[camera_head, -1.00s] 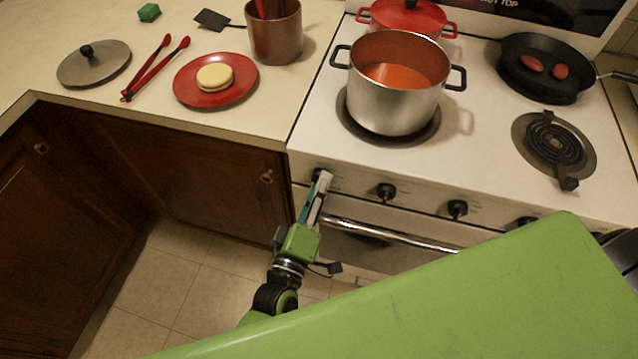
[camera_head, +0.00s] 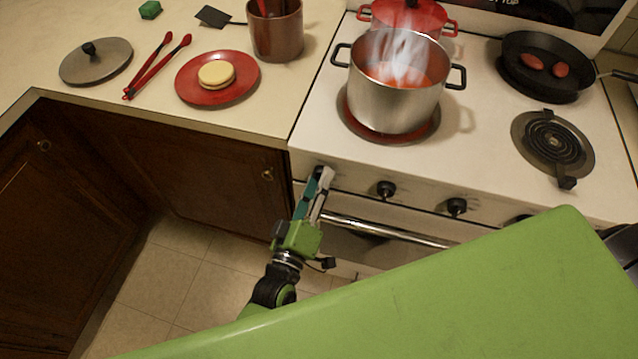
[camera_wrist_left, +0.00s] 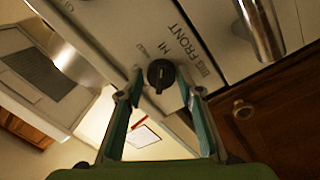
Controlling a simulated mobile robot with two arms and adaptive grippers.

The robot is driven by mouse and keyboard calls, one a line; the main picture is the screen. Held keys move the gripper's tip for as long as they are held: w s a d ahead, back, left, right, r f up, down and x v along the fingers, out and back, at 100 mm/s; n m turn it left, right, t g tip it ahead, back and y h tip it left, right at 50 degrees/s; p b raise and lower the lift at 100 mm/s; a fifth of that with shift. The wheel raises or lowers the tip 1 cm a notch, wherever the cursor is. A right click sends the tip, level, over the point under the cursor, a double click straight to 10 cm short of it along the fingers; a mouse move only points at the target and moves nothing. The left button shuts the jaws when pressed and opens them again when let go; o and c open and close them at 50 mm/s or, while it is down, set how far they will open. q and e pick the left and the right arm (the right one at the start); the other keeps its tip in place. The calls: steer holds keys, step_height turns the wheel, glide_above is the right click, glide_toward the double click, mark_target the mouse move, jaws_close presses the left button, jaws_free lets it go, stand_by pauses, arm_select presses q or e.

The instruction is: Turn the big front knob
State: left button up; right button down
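The big front knob (camera_wrist_left: 160,75) is a round black knob on the stove's front panel, next to the printed words "BIG FRONT" and "HI" in the left wrist view. My left gripper (camera_wrist_left: 160,82) is open, with one finger on each side of the knob and visible gaps between. In the head view my left gripper (camera_head: 322,173) is at the left end of the panel and hides most of that knob. The front burner (camera_head: 350,122) glows red under a steel pot (camera_head: 390,105) of steaming red soup. My right gripper is not in view.
More black knobs (camera_head: 386,189) line the panel to the right. The oven handle (camera_head: 390,232) runs just below. A red pot (camera_head: 385,18) and a black pan (camera_head: 520,78) stand behind. A red plate (camera_head: 195,92) lies on the left counter.

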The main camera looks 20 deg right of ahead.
arm_select(q)
steer(key=shift+o, duration=0.3)
steer(key=shift+d+f, duration=0.1)
steer(key=shift+f, duration=0.05)
steer(key=shift+s+a+f, duration=0.1)
steer(key=shift+s+a, duration=0.25)
steer(key=shift+s, duration=0.1)
steer(key=v, duration=1.1)
steer(key=shift+r, duration=0.2)
